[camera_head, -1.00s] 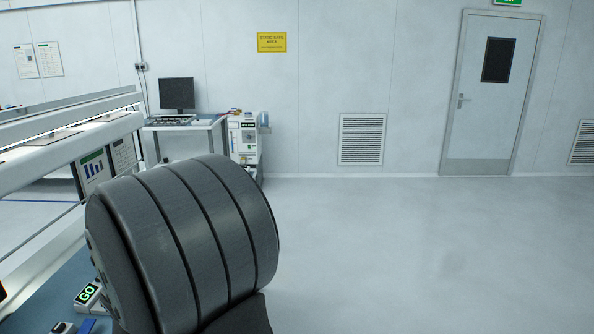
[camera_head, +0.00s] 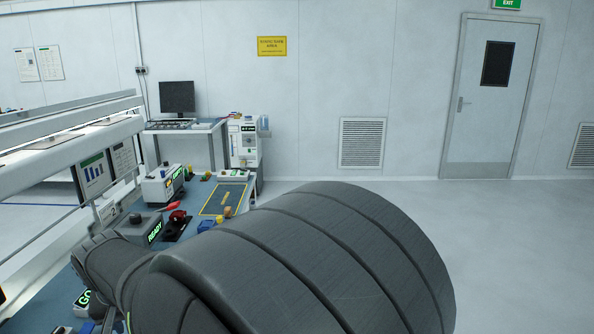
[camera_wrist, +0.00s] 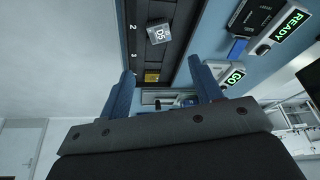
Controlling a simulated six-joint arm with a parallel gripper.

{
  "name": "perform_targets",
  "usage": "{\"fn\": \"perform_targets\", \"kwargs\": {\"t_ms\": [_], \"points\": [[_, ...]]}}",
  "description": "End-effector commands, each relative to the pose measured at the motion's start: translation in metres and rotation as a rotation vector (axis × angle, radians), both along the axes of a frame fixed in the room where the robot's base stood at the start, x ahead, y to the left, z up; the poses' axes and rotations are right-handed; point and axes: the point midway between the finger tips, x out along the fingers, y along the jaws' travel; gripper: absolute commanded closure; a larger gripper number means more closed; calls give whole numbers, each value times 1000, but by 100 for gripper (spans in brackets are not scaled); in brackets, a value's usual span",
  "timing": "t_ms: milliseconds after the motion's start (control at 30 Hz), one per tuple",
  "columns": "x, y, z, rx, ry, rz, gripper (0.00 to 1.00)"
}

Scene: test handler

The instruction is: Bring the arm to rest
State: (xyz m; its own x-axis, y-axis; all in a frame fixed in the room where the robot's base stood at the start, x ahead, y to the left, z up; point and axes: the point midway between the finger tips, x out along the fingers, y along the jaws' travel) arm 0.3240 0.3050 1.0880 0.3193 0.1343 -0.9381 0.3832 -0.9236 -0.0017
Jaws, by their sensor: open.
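My gripper (camera_wrist: 162,72) shows in the wrist view, with two blue fingers spread wide apart and nothing between them. Past the fingers is a dark rack (camera_wrist: 154,45) with slots numbered 2 and 3. A grey block (camera_wrist: 159,33) with a printed label sits in the rack, and a small yellow piece (camera_wrist: 152,76) shows lower down near the fingers. In the head view my own dark grey arm fills the lower middle. The gripper itself is hidden there.
The blue workbench (camera_head: 180,226) carries a box reading READY (camera_head: 140,228), a GO display (camera_head: 84,299) and a yellow-outlined mat (camera_head: 224,199). A white machine frame (camera_head: 70,155) stands left. The floor (camera_head: 480,230) at right is clear.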

Motion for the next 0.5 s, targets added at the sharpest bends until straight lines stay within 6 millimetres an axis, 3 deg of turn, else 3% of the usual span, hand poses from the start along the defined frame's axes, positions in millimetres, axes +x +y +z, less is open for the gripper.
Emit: {"fn": "perform_targets", "kwargs": {"t_ms": [33, 100, 500], "points": [[4, 1, -16, -8, 7, -2, 41], [9, 3, -30, -8, 8, -3, 41], [31, 12, -95, -6, 5, -1, 41]]}}
